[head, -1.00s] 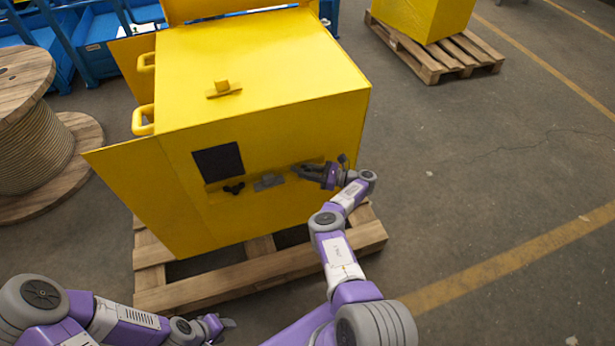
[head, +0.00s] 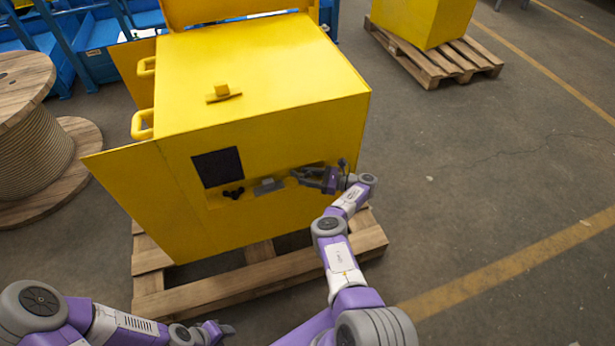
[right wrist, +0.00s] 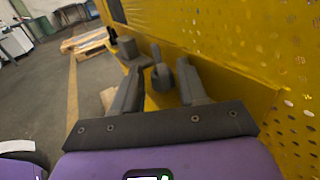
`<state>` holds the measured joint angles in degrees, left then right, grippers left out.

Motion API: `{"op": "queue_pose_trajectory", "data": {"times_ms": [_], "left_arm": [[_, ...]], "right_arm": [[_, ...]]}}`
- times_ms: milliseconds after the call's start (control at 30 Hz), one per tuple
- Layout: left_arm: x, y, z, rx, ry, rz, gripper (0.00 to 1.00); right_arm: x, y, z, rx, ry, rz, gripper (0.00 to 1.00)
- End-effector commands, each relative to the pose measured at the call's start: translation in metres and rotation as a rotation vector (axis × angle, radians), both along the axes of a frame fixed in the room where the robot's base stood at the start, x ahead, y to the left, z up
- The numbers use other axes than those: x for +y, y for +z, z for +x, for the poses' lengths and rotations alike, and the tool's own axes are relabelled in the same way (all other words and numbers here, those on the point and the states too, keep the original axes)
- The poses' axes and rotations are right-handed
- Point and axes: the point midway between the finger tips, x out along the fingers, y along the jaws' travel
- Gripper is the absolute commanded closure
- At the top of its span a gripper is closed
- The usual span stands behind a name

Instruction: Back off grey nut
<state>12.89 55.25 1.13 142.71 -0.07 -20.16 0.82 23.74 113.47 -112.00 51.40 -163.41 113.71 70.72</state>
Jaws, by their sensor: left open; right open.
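The yellow machine housing (head: 290,140) has a grey block (head: 268,186) on its side facing me, with a black three-lobed knob (head: 233,193) to the block's left. My right gripper (head: 300,175) is at this side, just right of the block. In the right wrist view, a small round grey piece (right wrist: 162,77), apparently the grey nut, lies between its open fingers. I cannot tell whether they touch it. A thin grey upright piece (right wrist: 155,51) and the grey block (right wrist: 127,48) show beyond. My left gripper (head: 222,329) is open, low in front of the pallet, away from the housing.
The housing stands on a wooden pallet (head: 205,297). A dark square opening (head: 218,167) is above the knob. A hinged yellow panel (head: 135,195) sticks out at the left, near a wooden cable reel (head: 30,150). The floor to the right is clear.

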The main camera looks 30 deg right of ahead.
Motion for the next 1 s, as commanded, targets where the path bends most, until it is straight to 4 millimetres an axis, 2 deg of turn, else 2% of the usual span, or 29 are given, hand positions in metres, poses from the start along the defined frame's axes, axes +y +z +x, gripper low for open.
{"op": "queue_pose_trajectory", "data": {"times_ms": [300, 433, 600, 867, 1000], "left_arm": [[0.0, 0.026, 0.0, 0.0, 0.0, 0.0, 0.57], [0.0, 0.031, 0.0, 0.0, 0.0, 0.0, 0.57], [0.0, 0.034, 0.0, 0.0, 0.0, 0.0, 0.57], [0.0, 0.033, 0.0, 0.0, 0.0, 0.0, 0.57], [0.0, 0.033, 0.0, 0.0, 0.0, 0.0, 0.57]], "right_arm": [[-0.033, 0.003, -0.032, 0.004, -0.002, 0.001, 0.58], [-0.045, 0.002, -0.044, 0.001, -0.001, 0.0, 0.58], [-0.052, 0.0, -0.051, 0.001, 0.001, 0.001, 0.58], [-0.053, 0.0, -0.052, 0.001, 0.001, 0.0, 0.58], [-0.063, 0.008, -0.048, -0.033, -0.046, -0.006, 0.79]]}}
